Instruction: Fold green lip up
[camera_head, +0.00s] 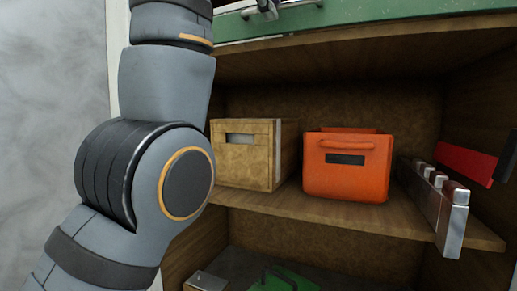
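A green lip (370,28) runs along the top edge of the view, above the shelf unit's upper board. Its surface is scuffed, and only its lower part shows; the rest is cut off by the frame. A metal fitting (265,10) sits at its upper left, partly cut off; I cannot tell what it is. My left arm rises along the left side and leaves through the top edge, so its gripper is out of view. My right gripper is not in view either.
The wooden shelf (350,215) below holds a tan box (245,165), an orange bin (345,180) and a metal rack (440,205) with a red item (466,162) by it. A green object (280,280) lies lower down. A pale grey wall (55,90) is at left.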

